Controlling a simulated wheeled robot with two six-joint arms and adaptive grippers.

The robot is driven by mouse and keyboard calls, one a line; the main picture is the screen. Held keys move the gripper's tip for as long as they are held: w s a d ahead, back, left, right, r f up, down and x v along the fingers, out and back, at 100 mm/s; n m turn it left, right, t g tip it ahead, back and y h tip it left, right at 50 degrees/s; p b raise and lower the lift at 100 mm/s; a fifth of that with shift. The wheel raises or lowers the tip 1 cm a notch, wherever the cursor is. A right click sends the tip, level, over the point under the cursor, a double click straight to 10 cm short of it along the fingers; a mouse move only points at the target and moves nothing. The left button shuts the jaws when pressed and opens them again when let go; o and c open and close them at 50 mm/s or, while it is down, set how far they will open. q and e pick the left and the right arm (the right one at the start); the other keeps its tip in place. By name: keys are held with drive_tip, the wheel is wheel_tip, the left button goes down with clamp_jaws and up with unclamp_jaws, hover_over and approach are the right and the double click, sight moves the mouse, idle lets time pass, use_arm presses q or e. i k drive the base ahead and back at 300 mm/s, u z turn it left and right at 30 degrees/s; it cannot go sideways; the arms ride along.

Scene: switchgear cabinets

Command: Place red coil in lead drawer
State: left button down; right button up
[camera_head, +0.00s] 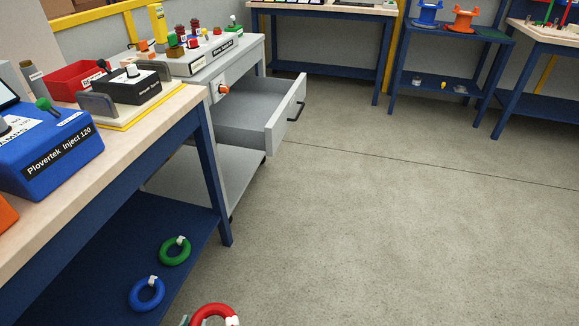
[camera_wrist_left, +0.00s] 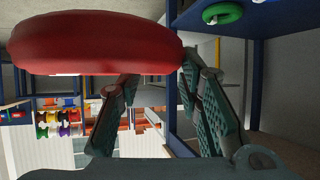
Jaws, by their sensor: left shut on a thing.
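The red coil (camera_head: 213,312) is at the bottom edge of the head view, partly cut off, with a white tie on it. In the left wrist view the red coil (camera_wrist_left: 95,42) spans the upper left, in front of the fingers. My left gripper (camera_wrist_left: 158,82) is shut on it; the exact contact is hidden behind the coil. The lead drawer (camera_head: 290,123) is pulled out of the grey cabinet, beyond the near bench. Its visible inside looks empty. My right gripper is in neither view.
A green coil (camera_head: 174,251) and a blue coil (camera_head: 147,294) lie on the blue lower shelf (camera_head: 95,262). The bench leg (camera_head: 213,180) stands between this shelf and the drawer. The concrete floor (camera_head: 400,220) to the right is clear.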

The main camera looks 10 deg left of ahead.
sight(265, 110)
drive_tip(key=z, duration=0.65)
drive_tip(key=i, duration=1.3)
drive_tip(key=u, duration=0.3)
